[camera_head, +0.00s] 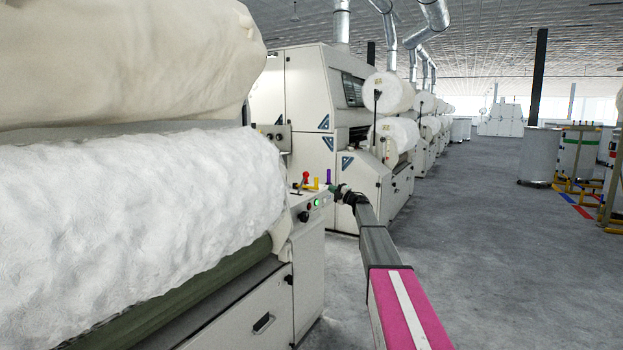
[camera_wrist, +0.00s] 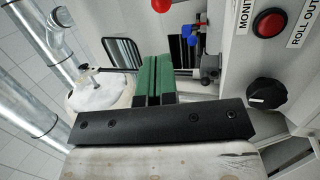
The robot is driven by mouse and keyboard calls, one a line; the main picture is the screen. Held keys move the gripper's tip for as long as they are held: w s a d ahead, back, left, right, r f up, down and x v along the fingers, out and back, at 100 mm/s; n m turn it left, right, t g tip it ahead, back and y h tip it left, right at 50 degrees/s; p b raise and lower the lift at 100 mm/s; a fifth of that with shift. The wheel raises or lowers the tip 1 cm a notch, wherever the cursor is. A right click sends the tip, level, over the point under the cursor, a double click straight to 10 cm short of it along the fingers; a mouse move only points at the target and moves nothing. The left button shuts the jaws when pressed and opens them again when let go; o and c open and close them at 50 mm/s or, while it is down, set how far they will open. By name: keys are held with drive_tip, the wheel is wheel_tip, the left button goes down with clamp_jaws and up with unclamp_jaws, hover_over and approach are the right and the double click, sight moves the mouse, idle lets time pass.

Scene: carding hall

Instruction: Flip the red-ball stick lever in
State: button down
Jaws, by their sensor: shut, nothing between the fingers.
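The red-ball stick lever (camera_head: 305,177) stands on top of the control panel at the end of the near machine, its red ball raised. In the wrist view a red ball (camera_wrist: 161,5) shows at the top edge, cut off, beyond my fingertips. My gripper (camera_head: 338,191) is at the panel's right side in the head view, right of the lever. Its green fingers (camera_wrist: 153,70) are together in the wrist view, with nothing between them. They look apart from the red ball. The lever's lower stick and pivot are hard to make out.
A yellow lever (camera_head: 316,184) and a purple lever (camera_head: 328,175) stand between the red ball and my gripper. The panel carries a red button (camera_wrist: 269,22) and a black knob (camera_wrist: 267,92). A big white fibre roll (camera_head: 140,210) fills the left. Open floor (camera_head: 500,260) lies right.

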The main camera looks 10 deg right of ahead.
sight(306, 173)
drive_tip(key=shift+w, duration=0.1)
idle(0.3)
drive_tip(key=x, duration=1.4)
drive_tip(key=shift+a, duration=0.1)
drive_tip(key=shift+w+a+r+n+g+h, duration=0.15)
drive_tip(key=shift+w+a+r+g+h, duration=0.3)
drive_tip(key=shift+w+a+r+g, duration=0.25)
drive_tip(key=shift+w+a+r+n+g+h, duration=0.15)
drive_tip(key=shift+w+a+r+g+h, duration=0.3)
drive_tip(key=shift+a, duration=0.3)
drive_tip(key=shift+w+a+r, duration=0.25)
drive_tip(key=shift+w+a, duration=0.1)
drive_tip(key=shift+a, duration=0.15)
drive_tip(key=s+a+x, duration=0.1)
drive_tip(key=x, duration=0.8)
drive_tip(key=shift+w+a+r, duration=0.2)
drive_tip(key=shift+a, duration=0.15)
drive_tip(key=shift+a+f, duration=0.1)
drive_tip(key=shift+a, duration=0.1)
